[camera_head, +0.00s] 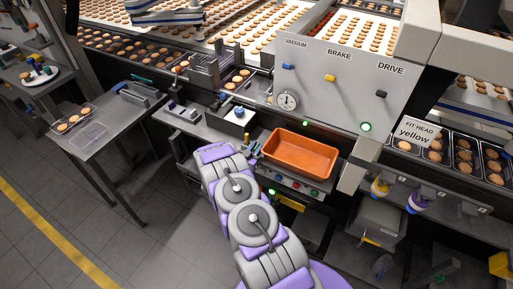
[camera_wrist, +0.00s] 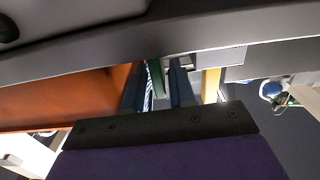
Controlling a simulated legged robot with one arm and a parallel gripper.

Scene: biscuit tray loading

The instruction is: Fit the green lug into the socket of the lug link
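My gripper (camera_wrist: 160,88) shows in the wrist view as two dark blue fingers standing apart. A narrow green piece (camera_wrist: 156,78), perhaps the green lug, shows between them, nearer the left finger. A gap shows between it and the right finger, so I see no firm grip.
The orange bin (camera_head: 301,152) lies right of my arm and fills the wrist view's left side (camera_wrist: 60,103). A yellow bar (camera_wrist: 211,84) is right of the fingers. A grey panel (camera_head: 335,78) with levers stands behind. A side table (camera_head: 108,135) is left; the floor between is clear.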

